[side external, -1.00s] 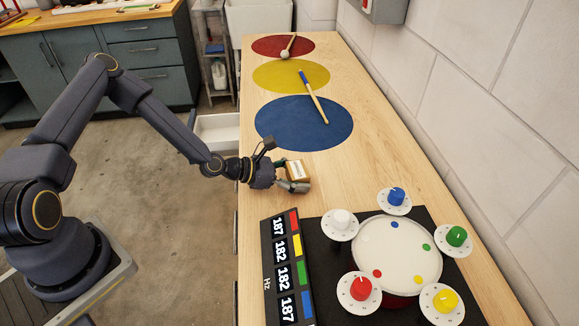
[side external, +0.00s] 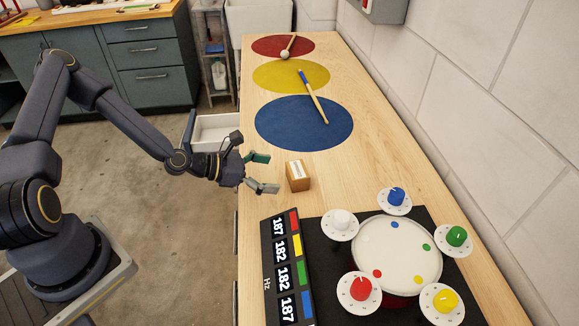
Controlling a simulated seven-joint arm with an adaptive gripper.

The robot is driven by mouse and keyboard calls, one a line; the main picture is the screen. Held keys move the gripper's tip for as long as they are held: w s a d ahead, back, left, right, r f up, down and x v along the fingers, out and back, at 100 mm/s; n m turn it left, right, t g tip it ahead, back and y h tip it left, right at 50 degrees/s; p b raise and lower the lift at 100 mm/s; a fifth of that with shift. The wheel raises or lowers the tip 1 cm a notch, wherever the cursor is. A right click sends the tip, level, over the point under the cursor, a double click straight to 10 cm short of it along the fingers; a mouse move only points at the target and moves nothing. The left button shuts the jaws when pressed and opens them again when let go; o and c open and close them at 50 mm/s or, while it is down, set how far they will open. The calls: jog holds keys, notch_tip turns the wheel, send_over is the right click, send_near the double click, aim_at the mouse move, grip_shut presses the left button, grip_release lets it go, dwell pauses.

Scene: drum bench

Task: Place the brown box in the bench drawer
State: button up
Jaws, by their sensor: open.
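The brown box (side external: 298,176) stands on the wooden bench top, just in front of the blue disc, with a pale label on its upper face. My gripper (side external: 265,173) is open and empty. Its fingers point toward the box from the left, with a gap between the fingertips and the box. The bench drawer (side external: 214,134) is pulled out from the bench's left side, behind my gripper. Its white inside shows, and the part I can see is empty. My wrist hides some of the drawer's near side.
The blue disc (side external: 304,124), yellow disc (side external: 278,76) and red disc (side external: 270,46) lie along the bench, with mallets on them. A drum panel with coloured knobs (side external: 397,257) and a number display (side external: 287,272) occupies the near end. A wall bounds the right side.

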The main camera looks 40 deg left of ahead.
jog(key=v, duration=0.8)
jog(key=shift+s+a+r, duration=0.1)
jog(key=shift+s+a, duration=0.1)
jog(key=shift+s, duration=0.1)
jog(key=s+a+r+m+g+y, duration=0.1)
jog(key=a+r+m+g+y, duration=0.2)
jog(key=a+m+y, duration=0.35)
jog(key=s+a+r+m+g+y, duration=0.2)
jog(key=a+r+m+y, duration=0.15)
jog(key=m, duration=0.65)
jog(key=s+d+r+m, duration=0.2)
jog(key=s+r+m, duration=0.2)
jog(key=r, duration=0.2)
jog(key=s+d+r+m, duration=0.2)
jog(key=s+r+m, duration=0.2)
jog(key=r, duration=0.3)
jog(key=shift+d, duration=0.4)
jog(key=shift+o, duration=0.3)
jog(key=s+d+r+m+h, duration=0.2)
jog(key=s+d+m, duration=0.1)
jog(key=s+m, duration=0.1)
jog(key=shift+s+d+r, duration=0.25)
jog(key=shift+s+r, duration=0.05)
jog(key=shift+r, duration=0.05)
